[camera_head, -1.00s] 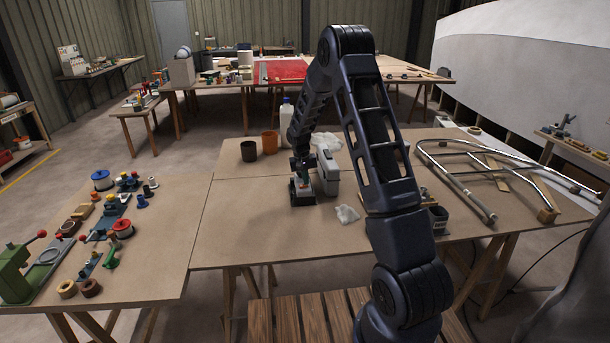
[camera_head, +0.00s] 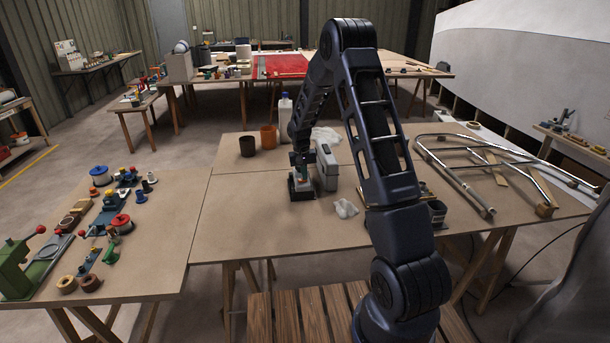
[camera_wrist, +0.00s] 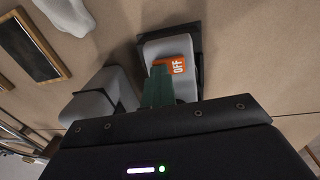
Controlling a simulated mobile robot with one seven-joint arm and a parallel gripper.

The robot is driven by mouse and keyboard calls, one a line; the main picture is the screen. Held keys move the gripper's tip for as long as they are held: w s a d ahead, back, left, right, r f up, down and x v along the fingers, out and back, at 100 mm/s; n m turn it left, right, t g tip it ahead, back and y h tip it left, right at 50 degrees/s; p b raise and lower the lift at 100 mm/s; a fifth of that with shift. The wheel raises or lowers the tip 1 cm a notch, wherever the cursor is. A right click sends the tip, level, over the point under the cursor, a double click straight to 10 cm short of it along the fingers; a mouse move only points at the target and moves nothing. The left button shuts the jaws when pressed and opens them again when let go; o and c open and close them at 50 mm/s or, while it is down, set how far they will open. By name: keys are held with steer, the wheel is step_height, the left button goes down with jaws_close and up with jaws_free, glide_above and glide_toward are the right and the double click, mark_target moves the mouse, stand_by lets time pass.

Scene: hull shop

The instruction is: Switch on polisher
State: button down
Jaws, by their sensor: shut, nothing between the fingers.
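A pale grey switch box (camera_wrist: 168,48) with an orange part marked OFF (camera_wrist: 177,66) sits on a dark base plate on the table, seen in the wrist view. The same unit (camera_head: 301,188) shows small in the head view, under my gripper. My gripper (camera_wrist: 160,72) is shut and empty, its green fingers pointing down at the orange part's edge. Whether they touch it cannot be told. A grey case-like body (camera_head: 327,168) stands just right of the unit in the head view and left of the fingers in the wrist view (camera_wrist: 97,95); I cannot tell whether it is the polisher.
Two cups, dark (camera_head: 247,146) and brown (camera_head: 269,137), and a white bottle (camera_head: 285,112) stand behind. A crumpled white cloth (camera_head: 346,208) lies front right. A bent metal tube frame (camera_head: 480,170) fills the table's right side. The table's front left is clear.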

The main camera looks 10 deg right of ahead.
mark_target(300, 180)
steer(key=shift+a, duration=0.7)
steer(key=shift+r, duration=0.15)
step_height(300, 180, up, 14)
steer(key=a, duration=0.2)
stand_by(0.3)
steer(key=shift+s+d, duration=0.1)
steer(key=shift+d, duration=0.6)
steer(key=f, duration=0.4)
steer(key=d+f, duration=0.1)
steer(key=f, duration=0.4)
steer(key=d+f, duration=0.1)
steer(key=f, duration=0.4)
